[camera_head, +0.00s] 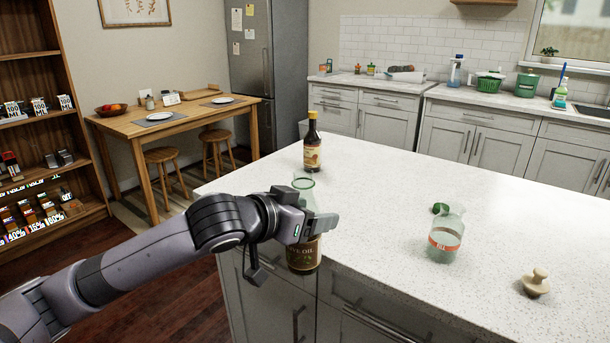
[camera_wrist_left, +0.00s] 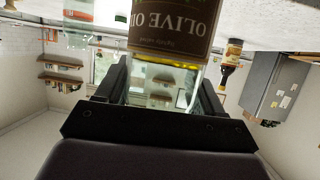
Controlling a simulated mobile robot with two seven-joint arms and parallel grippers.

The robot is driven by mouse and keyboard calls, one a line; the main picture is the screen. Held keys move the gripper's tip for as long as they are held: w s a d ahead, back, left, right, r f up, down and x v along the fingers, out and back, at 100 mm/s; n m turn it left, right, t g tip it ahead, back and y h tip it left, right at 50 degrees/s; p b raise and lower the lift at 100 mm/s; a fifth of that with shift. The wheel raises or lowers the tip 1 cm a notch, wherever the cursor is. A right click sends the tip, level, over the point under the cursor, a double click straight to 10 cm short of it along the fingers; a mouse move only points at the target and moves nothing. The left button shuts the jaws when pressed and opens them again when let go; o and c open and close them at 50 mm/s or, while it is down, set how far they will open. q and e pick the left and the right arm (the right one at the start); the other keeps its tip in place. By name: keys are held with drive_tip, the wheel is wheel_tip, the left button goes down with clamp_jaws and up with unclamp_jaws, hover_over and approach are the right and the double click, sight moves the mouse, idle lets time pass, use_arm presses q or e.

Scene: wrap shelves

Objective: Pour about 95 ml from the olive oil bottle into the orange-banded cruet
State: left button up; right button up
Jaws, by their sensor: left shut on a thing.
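The olive oil bottle (camera_head: 303,257) is clear glass with a dark label and stands roughly upright in my left gripper (camera_head: 318,224). Its base shows against the cabinet front by the counter's near edge, so it looks held clear of the counter. In the left wrist view, which is upside down, the bottle's label (camera_wrist_left: 172,22) and a yellow oil line show between the fingers. The gripper hides the bottle's middle. The orange-banded cruet (camera_head: 446,238) is clear, upright and open on the counter, to the right, apart from the bottle. My right gripper is not in view.
A dark sauce bottle (camera_head: 312,143) stands on the counter (camera_head: 380,180) behind the gripper. A green cap (camera_head: 440,208) lies just behind the cruet. A beige stopper (camera_head: 536,282) lies to its right. The counter between the olive oil bottle and the cruet is clear.

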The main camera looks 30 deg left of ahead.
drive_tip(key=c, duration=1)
use_arm(q)
drive_tip(key=s+d+f+n+y, duration=0.2)
drive_tip(key=s+d+f, duration=0.3)
drive_tip(key=s+f, duration=0.4)
wheel_tip(320, 180, down, 2)
drive_tip(key=shift+d+f, duration=0.1)
drive_tip(key=shift+d, duration=0.25)
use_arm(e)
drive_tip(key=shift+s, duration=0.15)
